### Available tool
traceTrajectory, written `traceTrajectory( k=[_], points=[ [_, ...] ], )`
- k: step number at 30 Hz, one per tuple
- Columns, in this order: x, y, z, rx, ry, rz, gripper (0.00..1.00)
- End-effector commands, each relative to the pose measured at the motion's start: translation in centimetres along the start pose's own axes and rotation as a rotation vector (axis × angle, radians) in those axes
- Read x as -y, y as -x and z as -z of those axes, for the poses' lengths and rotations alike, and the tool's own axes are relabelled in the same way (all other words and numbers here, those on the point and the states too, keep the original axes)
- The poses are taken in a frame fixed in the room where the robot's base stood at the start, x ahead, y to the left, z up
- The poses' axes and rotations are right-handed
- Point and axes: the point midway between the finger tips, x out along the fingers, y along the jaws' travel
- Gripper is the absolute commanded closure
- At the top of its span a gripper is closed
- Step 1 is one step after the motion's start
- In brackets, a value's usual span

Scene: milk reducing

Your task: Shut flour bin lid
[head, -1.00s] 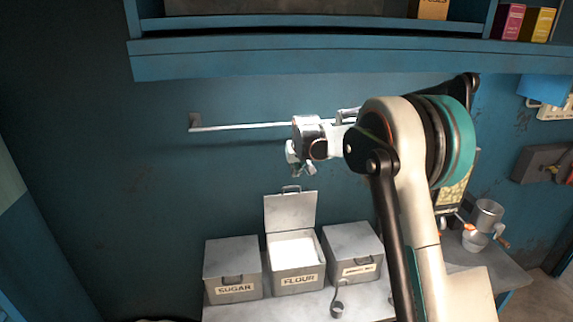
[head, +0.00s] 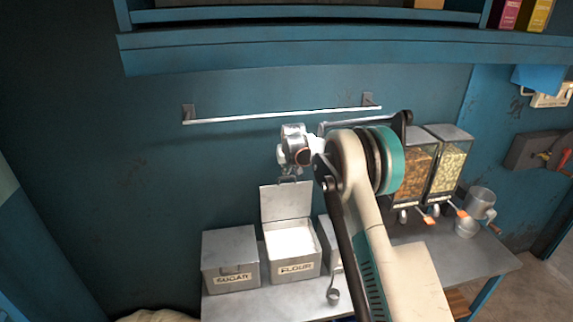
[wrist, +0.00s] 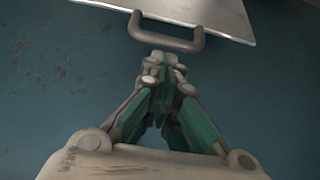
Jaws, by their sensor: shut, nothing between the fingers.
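The flour bin (head: 295,270) stands on the counter with its lid (head: 286,201) raised upright at the back, and white flour shows inside. My gripper (head: 287,178) is just above the lid's top edge in the head view. In the wrist view my gripper (wrist: 165,62) is shut and empty, with its fingertips close to the grey lid handle (wrist: 165,35). The lid's edge (wrist: 215,15) shows at the top. I cannot tell whether the fingertips touch the handle.
The sugar bin (head: 230,260) stands closed on the left. Another bin is mostly hidden behind my arm on the right. A scoop (head: 333,290) lies in front. A wall rail (head: 270,115) runs behind my gripper, and dispensers (head: 447,165) stand right.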

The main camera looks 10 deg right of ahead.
Motion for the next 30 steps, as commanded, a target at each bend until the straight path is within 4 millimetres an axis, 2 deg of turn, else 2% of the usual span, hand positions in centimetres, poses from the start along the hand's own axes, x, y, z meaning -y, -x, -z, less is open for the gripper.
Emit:
traceTrajectory(
  k=[6,20,30],
  points=[
    [0.0,-0.9,0.0,0.000,0.000,0.000,1.00],
    [0.0,-0.8,-0.2,-0.008,0.000,0.000,1.00],
    [0.0,0.0,-2.4,-0.112,0.000,0.000,1.00]
  ],
)
